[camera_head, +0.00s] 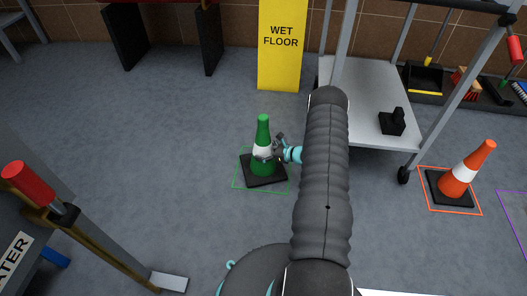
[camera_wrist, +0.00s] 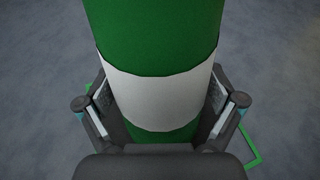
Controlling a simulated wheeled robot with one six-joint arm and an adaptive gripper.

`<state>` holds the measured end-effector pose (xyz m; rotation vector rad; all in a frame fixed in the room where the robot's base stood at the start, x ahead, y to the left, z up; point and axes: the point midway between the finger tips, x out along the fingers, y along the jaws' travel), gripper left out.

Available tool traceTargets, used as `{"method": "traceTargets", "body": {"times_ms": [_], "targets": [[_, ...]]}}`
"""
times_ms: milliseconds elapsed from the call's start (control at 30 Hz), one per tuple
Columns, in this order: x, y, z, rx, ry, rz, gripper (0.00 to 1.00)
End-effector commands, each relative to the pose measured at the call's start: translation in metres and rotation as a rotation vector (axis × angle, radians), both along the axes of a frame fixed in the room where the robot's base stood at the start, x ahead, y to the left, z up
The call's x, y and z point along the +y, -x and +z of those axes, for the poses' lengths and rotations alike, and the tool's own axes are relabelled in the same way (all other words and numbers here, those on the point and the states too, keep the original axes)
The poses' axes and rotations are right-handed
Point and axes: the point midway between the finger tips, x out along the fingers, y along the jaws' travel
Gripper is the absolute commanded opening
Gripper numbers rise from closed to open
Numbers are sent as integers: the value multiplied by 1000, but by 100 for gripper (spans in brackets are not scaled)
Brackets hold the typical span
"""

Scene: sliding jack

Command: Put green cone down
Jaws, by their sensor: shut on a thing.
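The green cone (camera_head: 263,133) has a white band and a black square base. In the head view it stands upright within a green outlined square (camera_head: 236,180) on the grey floor. I cannot tell whether its base touches the floor. My gripper (camera_head: 270,152) reaches it from the right and is shut around the white band. In the wrist view the cone (camera_wrist: 155,95) fills the middle, with a finger of my gripper (camera_wrist: 158,112) on each side.
An orange cone (camera_head: 466,170) stands in an orange outline at right. A grey cart (camera_head: 362,80) holding a black object (camera_head: 393,122) stands behind my arm. A yellow wet floor sign (camera_head: 281,50) is at the back. A red-tipped post (camera_head: 28,185) is at left. Floor left of the green cone is clear.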

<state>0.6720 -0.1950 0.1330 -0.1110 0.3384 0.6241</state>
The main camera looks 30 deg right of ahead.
Motion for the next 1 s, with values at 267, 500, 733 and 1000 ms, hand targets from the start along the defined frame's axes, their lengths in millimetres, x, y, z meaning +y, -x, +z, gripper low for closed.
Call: {"method": "traceTargets", "body": {"times_ms": [267,500,733,1000], "targets": [[0,0,-2,1,-1,0,100],[0,0,-2,1,-1,0,100],[-4,5,3,1,0,-2,100],[-33,43,21,0,0,-4,100]]}}
